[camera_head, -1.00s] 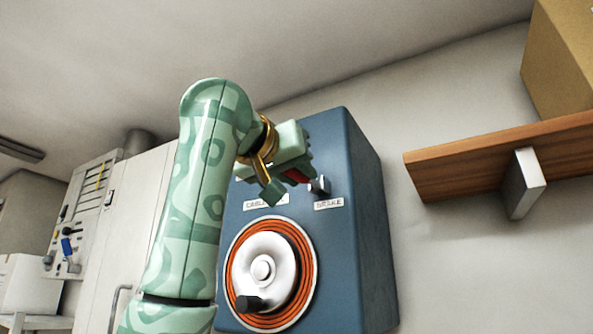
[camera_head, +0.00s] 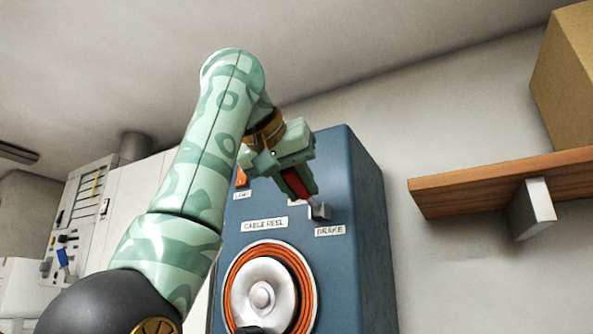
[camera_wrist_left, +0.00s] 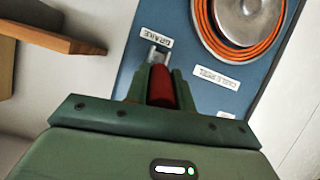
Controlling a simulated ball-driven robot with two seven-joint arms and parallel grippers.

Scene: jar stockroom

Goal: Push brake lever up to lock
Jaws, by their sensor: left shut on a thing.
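The brake lever (camera_head: 296,184) has a red grip and sits in a grey bracket (camera_head: 319,210) above the BRAKE label (camera_head: 330,230). My left gripper (camera_head: 302,188) is shut on the red grip, and the lever slants up and away from the bracket. In the left wrist view the red grip (camera_wrist_left: 161,88) lies between the two green fingers, with the bracket (camera_wrist_left: 155,56) just beyond their tips. The fingers hide part of the lever. My right gripper is not in view.
The blue panel (camera_head: 362,240) also carries a cable reel (camera_head: 262,290) with orange cable and an orange lamp (camera_head: 241,178), partly behind my arm. A wooden shelf (camera_head: 480,186) with a cardboard box (camera_head: 568,80) juts out at the right.

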